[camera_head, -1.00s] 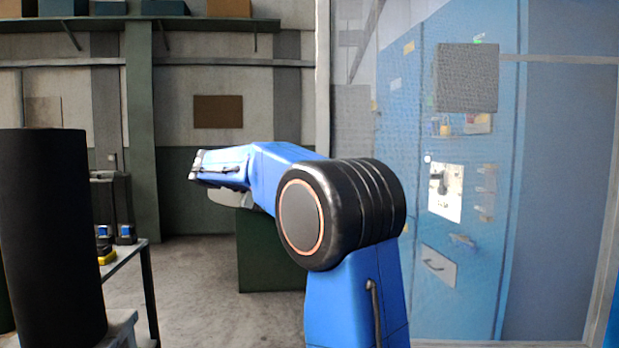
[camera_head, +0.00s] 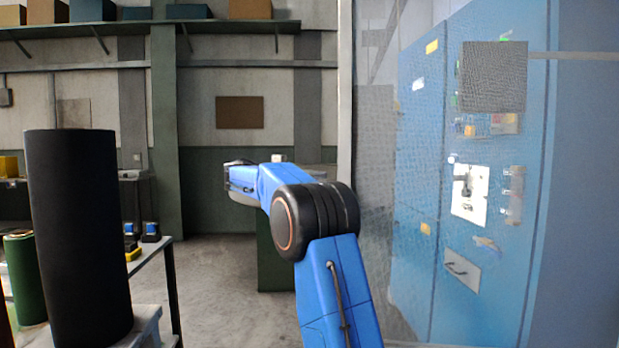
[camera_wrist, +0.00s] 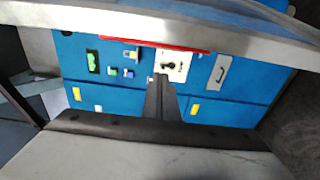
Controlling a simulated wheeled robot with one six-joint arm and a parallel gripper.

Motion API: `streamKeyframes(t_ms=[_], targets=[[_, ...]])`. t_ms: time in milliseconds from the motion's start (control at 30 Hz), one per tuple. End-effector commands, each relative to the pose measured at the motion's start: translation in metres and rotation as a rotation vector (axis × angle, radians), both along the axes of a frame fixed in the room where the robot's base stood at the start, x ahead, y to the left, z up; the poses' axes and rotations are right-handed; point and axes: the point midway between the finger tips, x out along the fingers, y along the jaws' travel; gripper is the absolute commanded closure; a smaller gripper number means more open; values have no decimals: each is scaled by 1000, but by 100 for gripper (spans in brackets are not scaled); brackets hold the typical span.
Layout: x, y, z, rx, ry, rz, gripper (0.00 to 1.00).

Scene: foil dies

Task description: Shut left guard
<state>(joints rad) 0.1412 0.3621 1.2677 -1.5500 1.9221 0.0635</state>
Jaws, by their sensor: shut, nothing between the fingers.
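A see-through mesh guard panel with a grey metal frame (camera_head: 345,120) stands at the right in the head view, in front of a blue cabinet (camera_head: 415,190). A grey square plate (camera_head: 493,77) shows on the panel. I cannot tell from the frames whether this is the left guard or how far it stands open. In the wrist view a pale frame rail (camera_wrist: 130,17) crosses the top. My gripper (camera_wrist: 161,82) is shut and empty, pointing toward the blue cabinet face. In the head view my arm reaches forward left of the frame, and the fingers cannot be made out.
A tall black cylinder (camera_head: 78,235) and a green cylinder (camera_head: 26,278) stand at the left, by a small table (camera_head: 150,262) with blue and yellow items. A dark green box (camera_head: 275,255) stands behind my arm. Grey floor (camera_head: 215,275) is open between.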

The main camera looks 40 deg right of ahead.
Motion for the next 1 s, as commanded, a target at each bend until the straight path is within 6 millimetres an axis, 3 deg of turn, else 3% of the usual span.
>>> streamKeyframes(t_ms=[300,600,1000], targets=[[-27,-50,0,1,0,-1,100],[-49,-22,0,0,1,3,100],[-52,-18,0,1,0,2,100]])
